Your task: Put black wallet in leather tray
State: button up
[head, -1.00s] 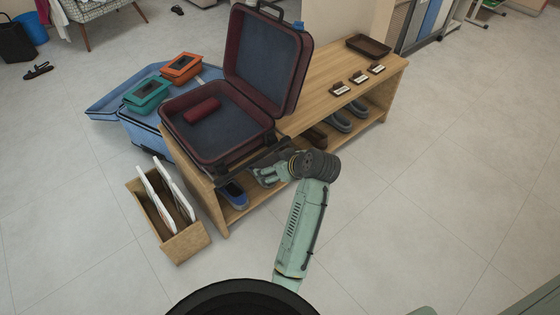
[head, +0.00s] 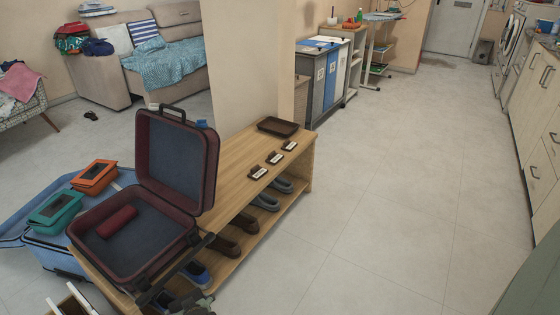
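The leather tray (head: 278,127) is a shallow dark brown tray at the far end of the wooden bench top, and looks empty. Three small dark pieces with white faces stand in a row in front of it, the nearest (head: 258,173) closest to the suitcase. I cannot make out a black wallet for certain. My gripper (head: 180,303) shows only partly at the bottom edge, beside the near end of the bench and below the suitcase. Its fingers are too dark and cut off to tell whether they are open or hold anything.
An open maroon suitcase (head: 178,165) with a red roll (head: 117,221) inside covers the bench's near end. Shoes (head: 264,202) fill the bench's lower shelf (head: 290,206). A blue case with teal (head: 56,209) and orange (head: 95,176) boxes lies left. The floor right of the bench is clear.

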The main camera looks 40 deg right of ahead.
aim_at(278, 128)
jog(key=i+l, duration=0.15)
jog(key=l, duration=0.25)
jog(key=i+l+z, duration=0.15)
jog(key=l, duration=0.25)
jog(key=i+l, duration=0.15)
jog(key=l, duration=0.25)
jog(key=i+l+z, duration=0.15)
jog(key=l, duration=0.2)
jog(key=i+l, duration=0.2)
jog(key=l, duration=0.2)
jog(key=z, duration=0.05)
